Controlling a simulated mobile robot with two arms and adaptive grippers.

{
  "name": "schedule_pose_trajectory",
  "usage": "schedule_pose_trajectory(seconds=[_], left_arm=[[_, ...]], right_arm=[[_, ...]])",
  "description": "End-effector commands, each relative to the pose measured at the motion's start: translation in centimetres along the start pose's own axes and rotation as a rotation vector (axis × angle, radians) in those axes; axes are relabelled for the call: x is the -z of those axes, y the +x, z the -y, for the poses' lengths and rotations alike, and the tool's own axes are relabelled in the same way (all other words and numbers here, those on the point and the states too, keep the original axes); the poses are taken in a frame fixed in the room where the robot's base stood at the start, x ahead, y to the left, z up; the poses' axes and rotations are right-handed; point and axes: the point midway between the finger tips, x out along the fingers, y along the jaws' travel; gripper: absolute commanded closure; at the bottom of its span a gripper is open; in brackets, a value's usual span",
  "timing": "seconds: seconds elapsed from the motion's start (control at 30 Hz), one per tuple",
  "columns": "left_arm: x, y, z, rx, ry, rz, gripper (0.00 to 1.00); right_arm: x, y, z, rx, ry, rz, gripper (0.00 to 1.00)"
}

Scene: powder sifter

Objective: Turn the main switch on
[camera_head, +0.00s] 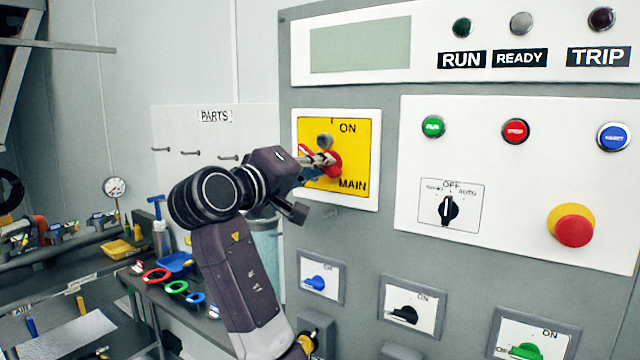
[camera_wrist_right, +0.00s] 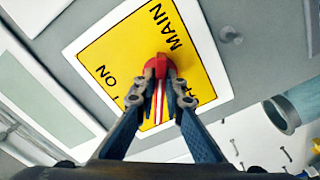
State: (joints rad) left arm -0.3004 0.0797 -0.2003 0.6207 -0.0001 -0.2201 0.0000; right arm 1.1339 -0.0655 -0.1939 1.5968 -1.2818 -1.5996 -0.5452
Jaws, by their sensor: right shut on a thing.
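The main switch is a red rotary handle (camera_head: 334,166) on a yellow plate (camera_head: 362,150) marked ON and MAIN, framed in white on the grey cabinet. In the right wrist view the red handle (camera_wrist_right: 157,67), with a white stripe, sits between my fingertips. My right gripper (camera_head: 322,159) is shut on this handle, coming from the left; its fingers also show in the right wrist view (camera_wrist_right: 160,97). The handle appears to point left, away from the ON mark at the top of the plate. The gripper hides part of the handle and plate. My left gripper is not in view.
Right of the switch is a white panel (camera_head: 515,240) with buttons, a black selector (camera_head: 447,209) and a red emergency stop (camera_head: 574,230). Smaller switches, including a blue one (camera_head: 318,284), sit below. A bench with colored rings (camera_head: 157,275) stands at left.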

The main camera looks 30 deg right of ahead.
Motion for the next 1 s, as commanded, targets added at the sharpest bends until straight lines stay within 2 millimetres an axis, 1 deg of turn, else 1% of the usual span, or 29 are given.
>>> schedule_pose_trajectory(seconds=[0.03,0.4,0.7,1.0], left_arm=[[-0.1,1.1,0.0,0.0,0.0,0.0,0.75],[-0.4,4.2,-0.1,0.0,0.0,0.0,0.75],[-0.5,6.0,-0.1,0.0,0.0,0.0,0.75],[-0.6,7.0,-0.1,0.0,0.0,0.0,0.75]], right_arm=[[-0.4,-0.1,0.7,0.005,0.046,0.003,1.0],[-0.3,0.0,0.6,0.006,0.396,0.005,1.0],[-0.3,0.0,0.6,0.006,0.67,0.007,1.0],[-0.2,0.0,0.5,0.004,0.876,0.009,1.0]])
